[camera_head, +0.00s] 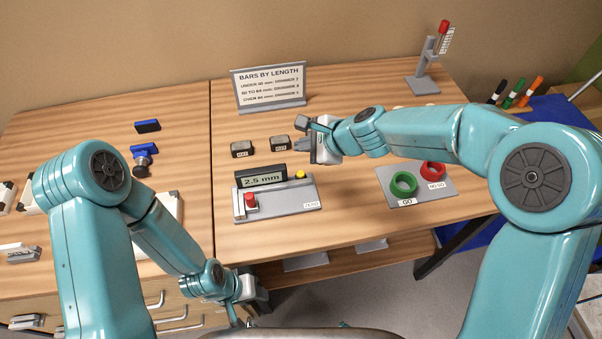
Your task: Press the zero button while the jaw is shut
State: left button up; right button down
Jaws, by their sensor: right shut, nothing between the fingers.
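The measuring gauge (278,206) lies on the right-hand table, a grey plate with a dark display (261,178) reading 2.5 mm. A red knob (250,201) stands at its left end, on the sliding part. A small yellow button (300,175) is beside the display's right end, and a label that seems to read ZERO (311,205) is at the front right corner. My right gripper (318,143) is shut and empty, behind and slightly right of the yellow button, apart from it. My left gripper (247,296) is low at the table's front edge; its fingers are not clear.
Dark labelled blocks (242,149) stand behind the gauge, one close to my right gripper. A sign (268,88) stands at the back. A stand (424,72) is at the back right.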

aim_at(303, 175)
notch_tip(303, 175, down, 8)
jog(key=b, duration=0.6)
jog(key=shift+r+b, duration=0.15)
jog(key=shift+b, duration=0.15)
jog(key=shift+w, duration=0.1)
dwell(1.2)
jog(key=shift+f+b, duration=0.4)
jog(key=shift+b, duration=0.05)
jog(key=shift+f+b, duration=0.45)
jog(key=shift+f, duration=0.05)
dwell(0.5)
dwell(0.3)
jog(key=shift+r+p, duration=0.85)
jog(key=shift+r, duration=0.1)
notch_tip(303, 175, up, 5)
jog(key=p, duration=0.5)
jog(key=shift+r, duration=0.1)
